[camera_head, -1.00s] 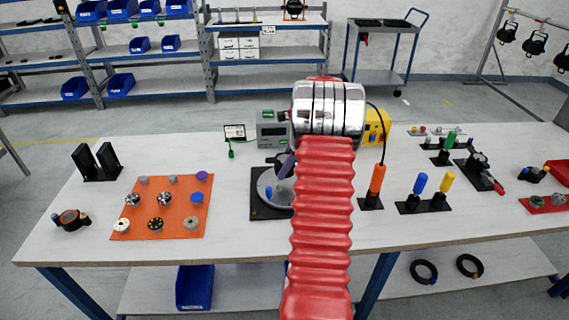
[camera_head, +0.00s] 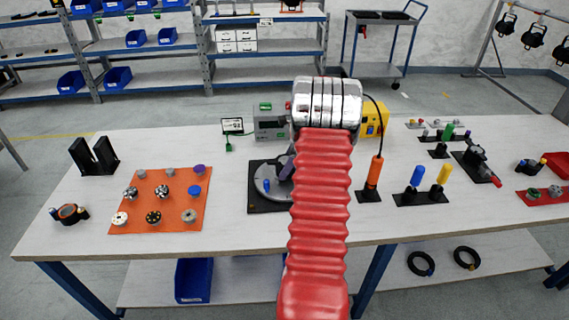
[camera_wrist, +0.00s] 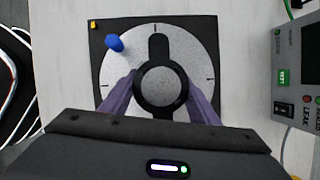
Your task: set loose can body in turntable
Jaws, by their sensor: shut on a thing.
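The turntable is a pale grey disc (camera_head: 262,182) on a black square plate, left of my arm in the head view. In the wrist view the disc (camera_wrist: 122,72) carries a blue peg and dark edge marks. The loose can body (camera_wrist: 160,110) appears as a black round ring with a grey middle, over the disc's centre. My gripper (camera_wrist: 160,88) has its purple fingers on both sides of it and is shut on it. A black slotted bar extends up from the ring; I cannot tell which part it belongs to. Whether the can touches the disc is unclear. My arm hides part of the turntable in the head view.
A grey tester (camera_head: 270,122) stands behind the turntable, and also at right in the wrist view (camera_wrist: 298,75). An orange mat (camera_head: 140,213) with several small parts lies left. An orange-handled tool (camera_head: 374,172) and a yellow box (camera_head: 374,118) stand right.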

